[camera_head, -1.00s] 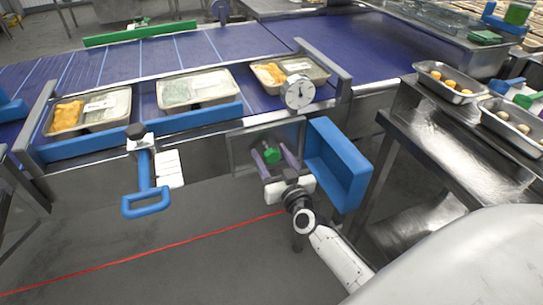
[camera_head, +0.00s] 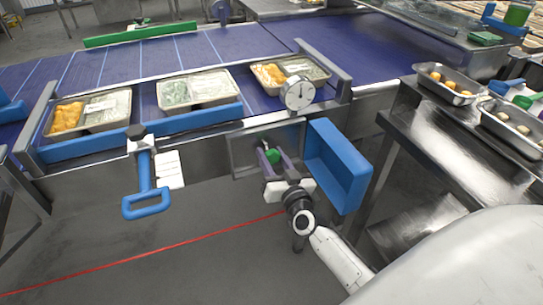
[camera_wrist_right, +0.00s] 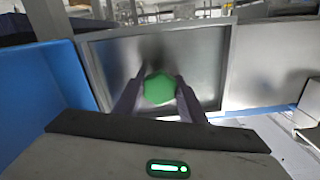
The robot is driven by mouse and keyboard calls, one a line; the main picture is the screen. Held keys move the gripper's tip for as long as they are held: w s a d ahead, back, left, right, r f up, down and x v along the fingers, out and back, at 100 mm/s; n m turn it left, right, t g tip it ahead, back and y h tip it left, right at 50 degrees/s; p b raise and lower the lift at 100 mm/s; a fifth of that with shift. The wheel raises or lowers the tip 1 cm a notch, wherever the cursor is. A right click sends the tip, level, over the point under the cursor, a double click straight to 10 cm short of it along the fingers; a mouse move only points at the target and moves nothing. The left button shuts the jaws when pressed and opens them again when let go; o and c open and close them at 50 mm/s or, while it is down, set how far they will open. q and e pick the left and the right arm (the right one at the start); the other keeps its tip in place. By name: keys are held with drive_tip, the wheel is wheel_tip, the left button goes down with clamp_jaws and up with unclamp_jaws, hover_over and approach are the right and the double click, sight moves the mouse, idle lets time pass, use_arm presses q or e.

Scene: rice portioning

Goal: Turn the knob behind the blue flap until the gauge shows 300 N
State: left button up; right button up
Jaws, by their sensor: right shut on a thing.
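The green knob (camera_head: 272,156) sits in a recessed metal box (camera_head: 240,151) in the side of the conveyor. My right gripper (camera_head: 275,160) reaches into the box with its fingers shut on the knob. In the right wrist view the knob (camera_wrist_right: 159,88) is between the two fingertips (camera_wrist_right: 158,92). The blue flap (camera_head: 338,166) stands open at the right of the box. The round white gauge (camera_head: 299,93) is above the box; its needle looks near vertical, but its numbers are too small to read. My left gripper is not in view.
Filled trays (camera_head: 198,90) stand on the blue conveyor (camera_head: 205,50) behind a blue rail. A blue handle (camera_head: 146,198) hangs at the front left. A metal table (camera_head: 440,135) with food trays is at the right. Floor in front is clear.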

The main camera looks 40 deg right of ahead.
drive_tip(key=m, duration=0.6)
drive_tip(key=m+b, duration=0.1)
drive_tip(key=m, duration=0.5)
drive_tip(key=shift+m, duration=0.3)
drive_tip(key=shift+f, duration=0.1)
idle(0.3)
drive_tip(key=o, duration=1)
drive_tip(key=shift+o, duration=0.2)
drive_tip(key=v, duration=1)
drive_tip(key=shift+s, duration=0.15)
drive_tip(key=shift+a, duration=0.15)
